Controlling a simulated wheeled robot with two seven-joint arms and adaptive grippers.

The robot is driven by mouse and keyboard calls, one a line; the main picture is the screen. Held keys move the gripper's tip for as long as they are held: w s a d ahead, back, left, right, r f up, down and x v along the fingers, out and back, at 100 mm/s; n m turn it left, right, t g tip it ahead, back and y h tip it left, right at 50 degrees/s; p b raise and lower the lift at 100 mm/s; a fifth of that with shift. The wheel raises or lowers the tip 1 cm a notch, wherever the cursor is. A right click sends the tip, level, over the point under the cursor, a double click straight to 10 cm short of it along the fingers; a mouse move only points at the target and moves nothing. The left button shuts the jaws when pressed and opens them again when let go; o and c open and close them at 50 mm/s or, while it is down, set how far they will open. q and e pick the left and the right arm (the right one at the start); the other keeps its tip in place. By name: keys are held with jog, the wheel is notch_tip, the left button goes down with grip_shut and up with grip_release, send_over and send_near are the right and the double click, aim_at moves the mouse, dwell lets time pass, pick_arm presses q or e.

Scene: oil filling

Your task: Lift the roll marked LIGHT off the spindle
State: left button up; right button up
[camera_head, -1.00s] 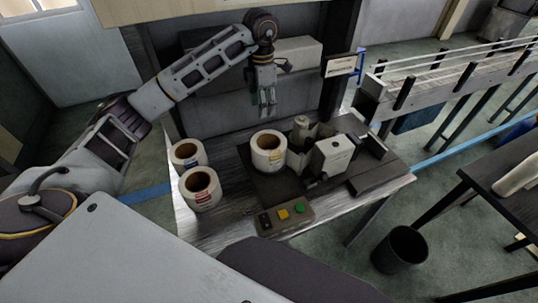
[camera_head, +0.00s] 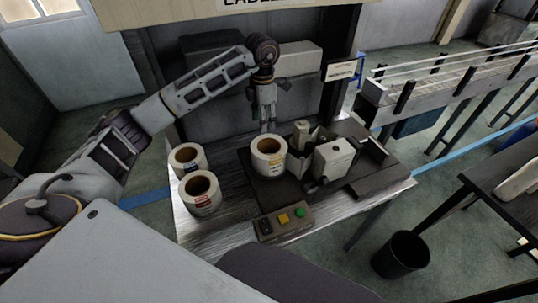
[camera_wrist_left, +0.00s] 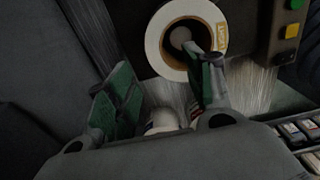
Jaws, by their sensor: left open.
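The roll on the spindle (camera_head: 258,165) is white with a yellow label and sits on the dark machine plate. It also shows at the top of the left wrist view (camera_wrist_left: 153,47), where its label seems to read LIGHT and the dark spindle (camera_wrist_left: 180,36) shows in its core. My left gripper (camera_head: 268,128) is open and empty, pointing down, just above the roll's far rim in the head view. In the left wrist view its green-padded fingers (camera_wrist_left: 162,82) are apart, with one overlapping the roll's lower edge. I cannot tell whether they touch.
Two other rolls, one with a blue label (camera_head: 180,166) and one with a red label (camera_head: 194,204), stand left on the metal table. A grey machine block (camera_head: 333,157) stands close right of the spindle roll. A button box (camera_head: 283,222) sits in front.

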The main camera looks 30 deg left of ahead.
aim_at(264, 138)
pick_arm(q)
notch_tip(264, 138, down, 4)
jog(key=shift+f, duration=0.35)
pick_arm(e)
jog(key=shift+w+a+r, duration=0.15)
jog(key=shift+w, duration=0.35)
jog(key=shift+s, duration=0.25)
